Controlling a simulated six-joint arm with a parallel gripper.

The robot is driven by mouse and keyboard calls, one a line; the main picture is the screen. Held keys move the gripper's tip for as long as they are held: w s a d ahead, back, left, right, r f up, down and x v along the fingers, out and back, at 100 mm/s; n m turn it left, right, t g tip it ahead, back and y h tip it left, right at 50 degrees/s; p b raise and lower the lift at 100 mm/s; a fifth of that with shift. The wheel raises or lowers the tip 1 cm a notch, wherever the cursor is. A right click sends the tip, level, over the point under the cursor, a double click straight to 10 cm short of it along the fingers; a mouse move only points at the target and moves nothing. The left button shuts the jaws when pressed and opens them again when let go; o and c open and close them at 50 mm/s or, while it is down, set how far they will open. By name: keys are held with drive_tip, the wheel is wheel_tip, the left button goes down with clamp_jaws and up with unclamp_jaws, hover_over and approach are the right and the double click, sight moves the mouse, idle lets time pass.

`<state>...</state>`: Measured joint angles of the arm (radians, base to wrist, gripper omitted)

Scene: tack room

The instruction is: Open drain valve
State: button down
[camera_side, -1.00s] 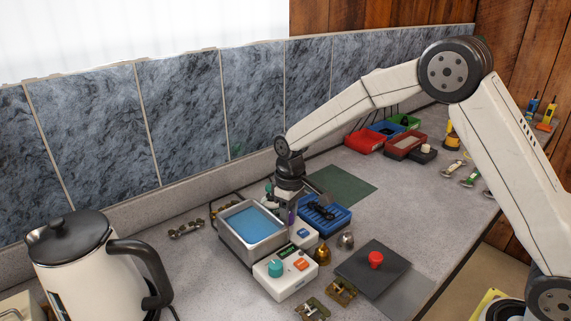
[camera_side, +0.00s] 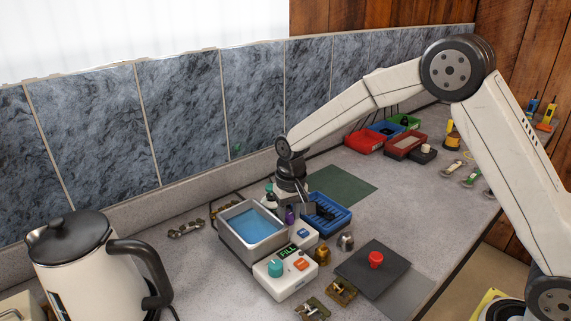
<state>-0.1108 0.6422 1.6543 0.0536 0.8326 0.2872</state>
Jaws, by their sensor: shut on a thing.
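A metal tank (camera_side: 238,245) holding blue liquid (camera_side: 256,226) stands in the middle of the counter. A white control box (camera_side: 285,277) adjoins its front right, with a teal knob (camera_side: 274,268), an orange button (camera_side: 301,264) and a green display (camera_side: 287,251) that seems to read FILL. My gripper (camera_side: 296,212) points down at the tank's right rear side, between the tank and a blue tray. It is shut on a small part there, seemingly the drain valve. A purple piece (camera_side: 289,215) shows beside the fingers. The valve itself is mostly hidden by my gripper.
The blue tray (camera_side: 340,222) stands close on the right of my gripper. A black plate with a red knob (camera_side: 376,259), small brass parts (camera_side: 322,255) and a kettle (camera_side: 90,265) are in front. A green mat (camera_side: 343,186) and coloured bins (camera_side: 365,141) lie behind.

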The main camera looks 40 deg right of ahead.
drive_tip(key=shift+c, duration=1.7)
unclamp_jaws()
drive_tip(key=shift+n, duration=0.3)
